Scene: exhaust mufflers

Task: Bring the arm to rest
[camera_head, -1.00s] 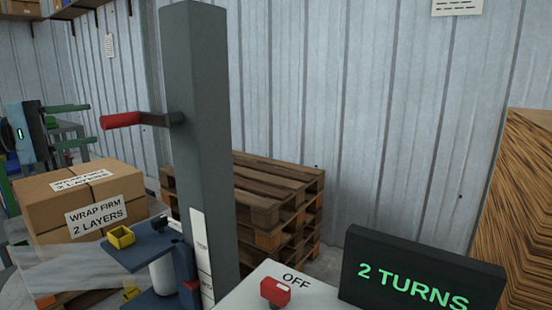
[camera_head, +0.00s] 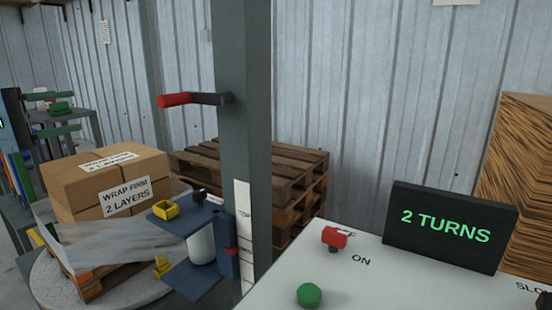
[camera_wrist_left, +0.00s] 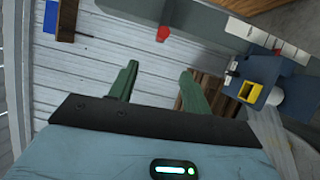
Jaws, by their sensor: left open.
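My left gripper (camera_head: 65,119) is at the left edge of the head view, above and behind the cardboard boxes (camera_head: 150,165) and apart from them. Its green fingers are spread with nothing between them. The left wrist view also shows these fingers (camera_wrist_left: 158,88), open and empty, with the ribbed wall beyond. Much of my left arm is cut off by the picture edge. My right gripper is in neither current view.
The boxes stand on a pallet on a round turntable (camera_head: 60,290), with clear film beside them. A grey post (camera_head: 245,150) carries a red-handled crank (camera_head: 175,99). A white panel holds a red switch (camera_head: 335,237), green button (camera_head: 309,295) and "2 TURNS" display (camera_head: 450,226). Pallets (camera_head: 300,185) stand behind.

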